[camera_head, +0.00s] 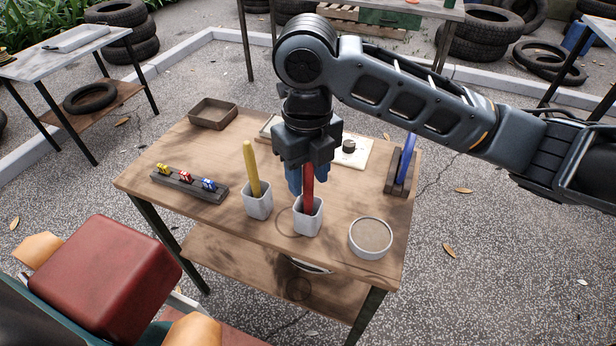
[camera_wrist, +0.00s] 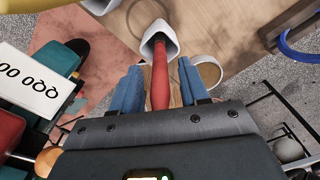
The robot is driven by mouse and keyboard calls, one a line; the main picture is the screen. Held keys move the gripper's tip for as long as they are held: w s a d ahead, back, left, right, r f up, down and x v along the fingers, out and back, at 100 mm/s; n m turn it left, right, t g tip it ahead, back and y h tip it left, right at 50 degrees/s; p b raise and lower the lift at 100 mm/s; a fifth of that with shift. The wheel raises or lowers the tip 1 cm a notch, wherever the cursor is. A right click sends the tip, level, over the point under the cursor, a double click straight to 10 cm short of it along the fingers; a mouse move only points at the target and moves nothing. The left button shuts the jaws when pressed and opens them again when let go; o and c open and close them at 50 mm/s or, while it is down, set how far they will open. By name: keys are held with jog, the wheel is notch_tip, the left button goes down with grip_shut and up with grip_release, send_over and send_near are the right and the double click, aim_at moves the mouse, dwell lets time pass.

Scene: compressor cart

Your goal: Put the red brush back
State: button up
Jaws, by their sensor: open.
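The red brush (camera_head: 308,190) stands upright with its lower end inside a white cup (camera_head: 308,220) near the table's front edge. Its upper end is hidden by my gripper (camera_head: 307,180), which is right above the cup, pointing down. In the wrist view the red brush (camera_wrist: 160,80) runs between the two blue fingers of my gripper (camera_wrist: 159,74) toward the white cup (camera_wrist: 158,36). The jaws are open, one finger on each side of the handle.
A second white cup (camera_head: 258,206) with a yellow brush (camera_head: 251,168) stands just left. A round tin (camera_head: 370,237) is at the right. A rack with small coloured pieces (camera_head: 189,186), a brown tray (camera_head: 212,113) and a holder with a blue ring (camera_head: 405,160) stand farther off.

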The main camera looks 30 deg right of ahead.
notch_tip(320, 180, up, 11)
jog(key=shift+f, duration=0.1)
dwell(0.4)
